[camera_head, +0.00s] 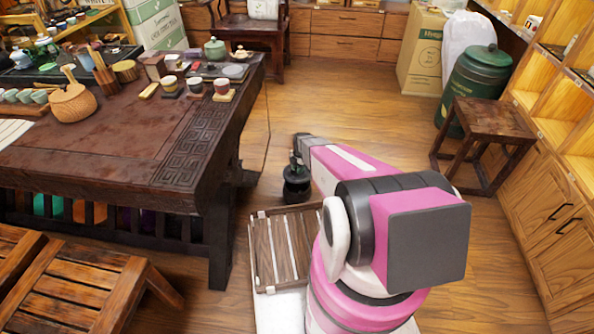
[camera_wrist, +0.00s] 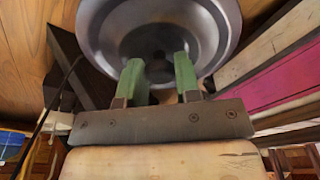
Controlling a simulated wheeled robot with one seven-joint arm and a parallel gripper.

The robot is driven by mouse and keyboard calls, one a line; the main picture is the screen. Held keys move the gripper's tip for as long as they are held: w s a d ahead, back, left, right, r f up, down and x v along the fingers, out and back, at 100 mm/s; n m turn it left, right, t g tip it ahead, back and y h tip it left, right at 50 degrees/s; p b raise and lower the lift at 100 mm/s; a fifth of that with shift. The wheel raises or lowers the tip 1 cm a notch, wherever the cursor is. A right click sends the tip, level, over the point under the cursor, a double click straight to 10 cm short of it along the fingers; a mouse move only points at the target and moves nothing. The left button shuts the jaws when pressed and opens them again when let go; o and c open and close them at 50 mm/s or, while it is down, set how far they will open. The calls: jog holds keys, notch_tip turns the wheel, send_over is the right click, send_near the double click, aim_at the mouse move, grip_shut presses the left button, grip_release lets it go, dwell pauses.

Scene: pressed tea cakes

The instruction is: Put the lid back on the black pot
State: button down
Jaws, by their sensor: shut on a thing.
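In the head view, my gripper (camera_head: 297,160) is at the far end of my pink arm, right of the dark table.
The dark carved table (camera_head: 120,150) bears cups, a wooden pot (camera_head: 73,103) and a pale green pot (camera_head: 214,48). A slatted wooden tray (camera_head: 262,250) lies near my base. A stool (camera_head: 487,115) and a green canister (camera_head: 478,80) stand right. Floor (camera_head: 370,110) beyond my arm is clear.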

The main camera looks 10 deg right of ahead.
notch_tip(320, 180, down, 6)
jog(key=shift+f, duration=0.15)
dwell(0.7)
jog(key=shift+f, duration=0.15)
dwell(1.9)
jog(key=shift+c, duration=1.3)
grip_release()
jog(key=shift+r, duration=3.5)
